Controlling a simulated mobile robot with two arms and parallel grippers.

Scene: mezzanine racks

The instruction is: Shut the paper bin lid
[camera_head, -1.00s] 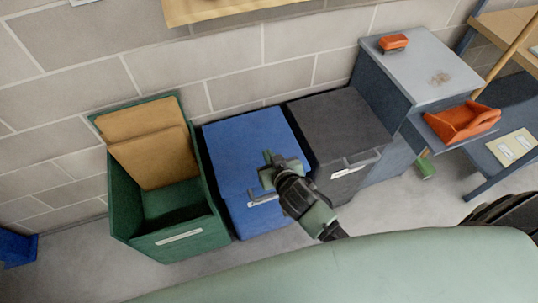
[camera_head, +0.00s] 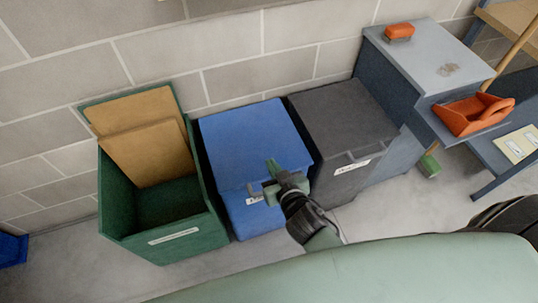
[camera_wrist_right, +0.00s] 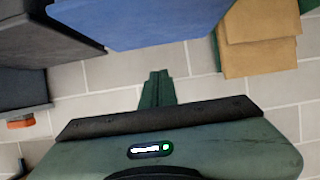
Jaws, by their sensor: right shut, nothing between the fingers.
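Three bins stand in a row by the wall; their labels are too small to read, so I cannot tell which is the paper bin. The green bin (camera_head: 180,243) at the left is open, with cardboard sheets (camera_head: 150,145) standing in it against its raised back. The blue bin (camera_head: 245,140) in the middle has its lid down; its blue top also shows in the right wrist view (camera_wrist_right: 145,22). The dark grey bin (camera_head: 340,118) is covered too. My right gripper (camera_head: 270,178) is shut and empty, in front of the blue bin's front edge; contact is unclear. My left gripper is not in view.
A grey cabinet (camera_head: 425,60) stands right of the bins, with an orange brush (camera_head: 399,32) on top and an orange scoop (camera_head: 474,113) on its side shelf. A workbench is at the far right. Grey floor (camera_head: 400,215) lies clear in front.

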